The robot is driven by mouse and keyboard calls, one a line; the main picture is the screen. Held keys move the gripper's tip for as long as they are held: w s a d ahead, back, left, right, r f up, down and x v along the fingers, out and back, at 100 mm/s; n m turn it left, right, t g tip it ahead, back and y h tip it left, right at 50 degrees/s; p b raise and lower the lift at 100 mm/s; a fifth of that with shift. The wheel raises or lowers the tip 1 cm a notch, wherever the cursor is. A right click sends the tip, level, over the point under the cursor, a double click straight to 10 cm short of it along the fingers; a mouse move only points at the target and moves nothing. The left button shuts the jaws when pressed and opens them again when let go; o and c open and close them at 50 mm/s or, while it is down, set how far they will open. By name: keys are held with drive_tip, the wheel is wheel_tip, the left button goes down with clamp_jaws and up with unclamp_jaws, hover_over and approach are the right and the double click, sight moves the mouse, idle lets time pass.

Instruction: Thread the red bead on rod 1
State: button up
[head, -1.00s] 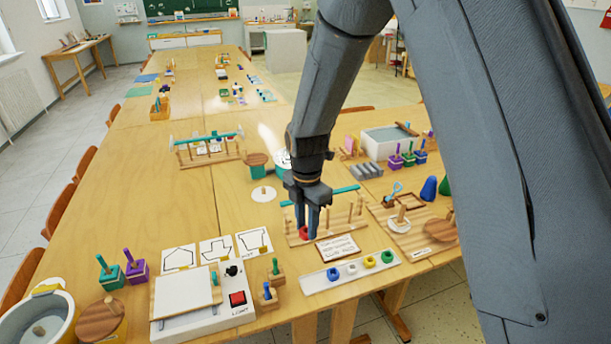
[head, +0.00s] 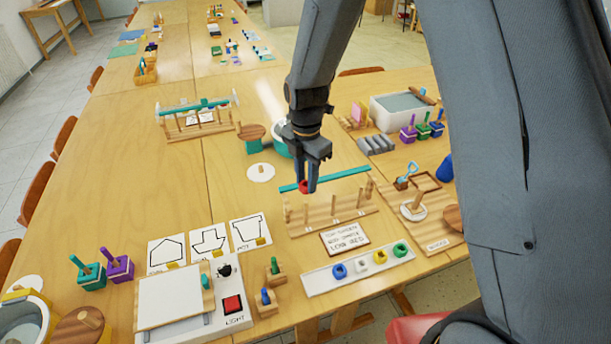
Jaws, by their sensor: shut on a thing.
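My gripper (head: 308,187) is shut on the red bead (head: 303,186). The fingers hide part of the bead. The bead appears held above the left part of the wooden rod rack (head: 345,220), overlapping the teal bar (head: 345,174) in the picture. Several upright rods stand on the rack; the leftmost rod (head: 288,209) is below and left of the bead. The bead looks clear of the rod tops, but its exact depth is hard to judge. The rods' number labels are too small to read.
A white tray (head: 318,283) with blue, white, yellow and green beads lies in front of the rack, behind it a printed card (head: 345,239). A light box (head: 205,328) and small peg stacks stand at front left. A wooden board (head: 432,232) is at right.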

sight(306, 201)
wheel_tip(306, 201, down, 3)
drive_tip(key=shift+f+b, duration=0.2)
drive_tip(key=shift+b, duration=0.8)
drive_tip(key=shift+r, duration=0.2)
drive_tip(key=shift+f, duration=1.7)
idle(2.3)
idle(0.4)
drive_tip(key=o, duration=1.1)
wheel_tip(306, 201, up, 7)
drive_tip(key=shift+f+b, duration=0.15)
drive_tip(key=shift+b, duration=0.95)
drive_tip(key=shift+r, duration=0.6)
